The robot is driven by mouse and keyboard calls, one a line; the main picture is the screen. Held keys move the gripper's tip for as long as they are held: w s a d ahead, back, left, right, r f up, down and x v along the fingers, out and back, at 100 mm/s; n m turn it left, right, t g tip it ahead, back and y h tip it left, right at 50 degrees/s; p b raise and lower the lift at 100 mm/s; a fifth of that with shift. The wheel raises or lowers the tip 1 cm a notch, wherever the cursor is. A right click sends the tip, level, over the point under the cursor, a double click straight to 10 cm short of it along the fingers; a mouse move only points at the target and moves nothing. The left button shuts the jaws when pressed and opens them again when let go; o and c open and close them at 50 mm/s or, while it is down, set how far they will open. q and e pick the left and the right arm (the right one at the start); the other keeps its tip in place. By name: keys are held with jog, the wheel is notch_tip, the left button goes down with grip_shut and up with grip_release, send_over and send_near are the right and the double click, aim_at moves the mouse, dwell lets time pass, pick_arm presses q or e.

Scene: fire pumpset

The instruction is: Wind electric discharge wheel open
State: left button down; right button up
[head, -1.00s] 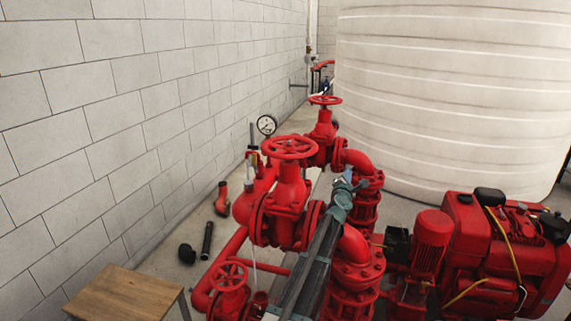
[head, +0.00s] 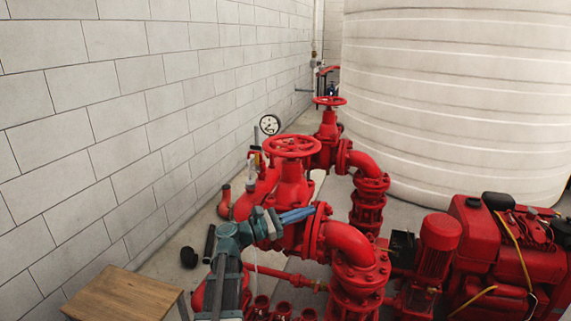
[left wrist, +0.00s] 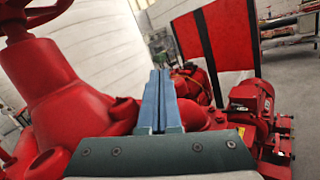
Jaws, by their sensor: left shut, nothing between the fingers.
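A red handwheel (head: 293,146) tops the large nearer gate valve (head: 291,185). A second red handwheel (head: 329,101) tops the valve farther back. I cannot tell by label which is the electric discharge wheel. My left gripper (head: 312,209) is shut and empty, its blue fingers pointing right across the nearer valve's body, below its wheel. In the left wrist view, the closed fingers (left wrist: 160,75) lie side by side with nothing between them. A red handwheel (left wrist: 45,12) is cut off at the upper left, above a red valve body (left wrist: 45,75). My right gripper is out of view.
A pressure gauge (head: 269,125) stands behind the nearer valve. Red pipes, a red motor (head: 440,240) and an engine (head: 505,245) fill the right. A wooden table (head: 125,295) is at lower left. A pale tank (head: 455,100) and block wall (head: 110,120) bound the space.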

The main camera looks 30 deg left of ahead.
pick_arm(q)
jog(key=s+a+r+n+t+y, duration=0.1)
jog(key=s+a+r+n+t, duration=0.25)
jog(key=a, duration=0.35)
jog(key=s+a+r+n+t, duration=0.2)
jog(key=s+a+r, duration=0.15)
jog(key=a, duration=0.25)
jog(key=p, duration=0.6)
send_near(292, 147)
jog(key=w+d+r, duration=0.1)
jog(key=w+d, duration=0.1)
jog(key=d, duration=0.1)
jog(key=w+d+r, duration=0.1)
jog(key=d, duration=0.1)
jog(key=shift+w+d+r, duration=0.25)
jog(key=shift+w+r, duration=0.05)
jog(key=shift+w, duration=0.05)
jog(key=shift+w+d, duration=0.1)
jog(key=shift+w+d+n+t+y, duration=0.15)
jog(key=shift+n+t+y, duration=0.2)
jog(key=shift+y, duration=0.4)
jog(key=shift+s+d+n+t+y, duration=0.1)
jog(key=shift+d+n+t+y, duration=0.15)
jog(key=shift+y, duration=0.5)
